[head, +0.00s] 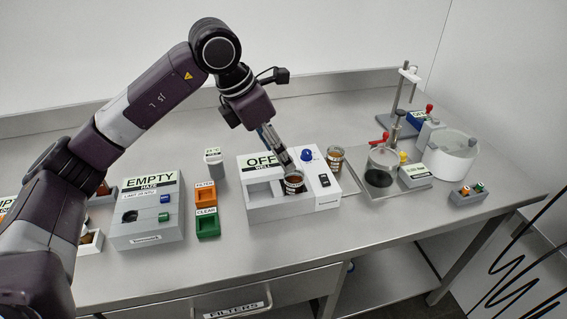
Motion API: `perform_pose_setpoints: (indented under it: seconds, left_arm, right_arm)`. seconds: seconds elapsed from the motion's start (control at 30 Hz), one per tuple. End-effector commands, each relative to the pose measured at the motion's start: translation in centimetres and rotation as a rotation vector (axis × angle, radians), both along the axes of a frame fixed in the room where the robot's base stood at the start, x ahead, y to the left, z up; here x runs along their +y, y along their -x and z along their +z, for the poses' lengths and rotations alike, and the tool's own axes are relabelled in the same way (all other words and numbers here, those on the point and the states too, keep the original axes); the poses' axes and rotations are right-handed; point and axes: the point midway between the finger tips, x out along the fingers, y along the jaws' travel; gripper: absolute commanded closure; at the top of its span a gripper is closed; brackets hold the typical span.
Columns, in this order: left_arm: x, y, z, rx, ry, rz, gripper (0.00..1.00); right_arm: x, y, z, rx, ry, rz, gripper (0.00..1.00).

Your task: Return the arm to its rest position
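My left arm comes in from the left and reaches over the bench. Its gripper (284,160) points down at the white device labelled OFF WELL (262,211). My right gripper is not in view.
To the left are a box labelled EMPTY (148,226), an orange FILTER bin (206,196) and a green CLEAR bin (208,224). To the right are another jar (335,158), a flask of dark liquid (380,172) and a white round tank (450,158). The bench's front strip is clear.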

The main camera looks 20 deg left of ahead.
Motion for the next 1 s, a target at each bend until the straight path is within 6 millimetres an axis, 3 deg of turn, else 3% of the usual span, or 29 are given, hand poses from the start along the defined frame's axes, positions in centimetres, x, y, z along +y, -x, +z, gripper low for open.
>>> perform_pose_setpoints:
  seconds: [0.57,0.87,1.0]
  left_arm:
    - [0.2,0.3,1.3,-0.001,0.0,-0.001,0.47]
    - [0.2,0.3,6.5,-0.002,0.001,-0.001,0.47]
    - [0.2,0.3,7.9,-0.001,0.0,-0.001,0.47]
  right_arm:
    - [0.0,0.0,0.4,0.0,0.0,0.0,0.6]
    - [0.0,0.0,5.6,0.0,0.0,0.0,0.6]
    - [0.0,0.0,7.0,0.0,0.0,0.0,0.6]
